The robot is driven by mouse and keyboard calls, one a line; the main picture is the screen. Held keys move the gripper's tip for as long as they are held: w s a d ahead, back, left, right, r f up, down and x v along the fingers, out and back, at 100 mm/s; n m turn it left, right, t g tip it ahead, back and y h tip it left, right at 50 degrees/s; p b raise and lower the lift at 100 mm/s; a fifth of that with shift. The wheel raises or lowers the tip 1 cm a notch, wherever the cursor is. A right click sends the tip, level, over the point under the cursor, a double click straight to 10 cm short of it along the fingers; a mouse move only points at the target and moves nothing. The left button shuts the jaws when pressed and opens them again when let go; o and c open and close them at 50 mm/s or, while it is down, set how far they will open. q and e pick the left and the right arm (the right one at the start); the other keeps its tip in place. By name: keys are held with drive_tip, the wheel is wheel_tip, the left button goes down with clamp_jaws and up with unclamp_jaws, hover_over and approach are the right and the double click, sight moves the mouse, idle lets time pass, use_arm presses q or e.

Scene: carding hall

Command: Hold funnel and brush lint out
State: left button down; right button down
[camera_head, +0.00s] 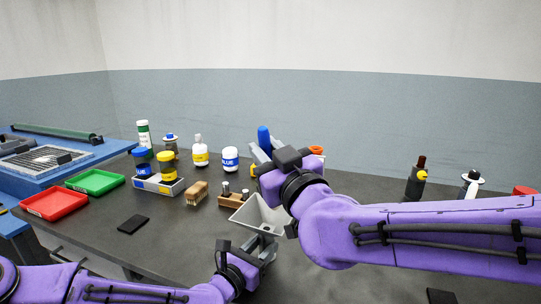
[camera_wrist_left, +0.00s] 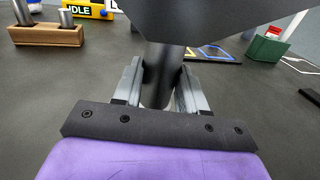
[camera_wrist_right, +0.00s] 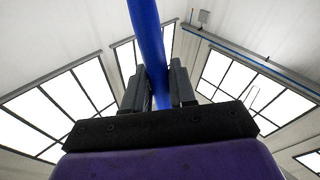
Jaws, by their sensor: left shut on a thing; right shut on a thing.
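The grey funnel (camera_head: 253,214) is near the middle of the bench, its wide mouth facing up. My left gripper (camera_head: 264,246) is shut on its narrow spout, which shows between the fingers in the left wrist view (camera_wrist_left: 160,72). My right gripper (camera_head: 264,155) is above and behind the funnel's mouth. It is shut on a blue brush handle (camera_head: 264,136), which also rises between the fingers in the right wrist view (camera_wrist_right: 148,40). The brush's bristles are hidden, and I cannot tell whether they touch the funnel. No lint is clearly visible.
A red tray (camera_head: 55,205) and a green tray (camera_head: 95,182) lie at the left. Several bottles stand along the back. A wooden brush (camera_head: 195,190) and a wooden block (camera_head: 231,201) are left of the funnel. A black pad (camera_head: 133,224) lies nearer, with bare bench around it.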

drive_tip(key=shift+s+r, duration=0.1)
drive_tip(key=shift+s, duration=0.05)
idle(0.4)
drive_tip(key=w+d+f, duration=0.2)
drive_tip(key=w+f, duration=0.3)
drive_tip(key=shift+w, duration=0.25)
drive_tip(key=shift+w+d+f, duration=0.3)
drive_tip(key=shift+w+f, duration=0.05)
drive_tip(key=shift+w, duration=0.1)
idle(0.8)
drive_tip(key=shift+w+a, duration=0.25)
drive_tip(key=shift+a, duration=0.35)
drive_tip(key=shift+w+a, duration=0.3)
drive_tip(key=shift+a, duration=0.35)
drive_tip(key=shift+w+a, duration=0.25)
drive_tip(key=shift+a, duration=0.35)
drive_tip(key=d, duration=0.1)
drive_tip(key=s+d, duration=0.1)
drive_tip(key=d, duration=0.1)
drive_tip(key=shift+s+d, duration=0.25)
drive_tip(key=shift+d, duration=0.1)
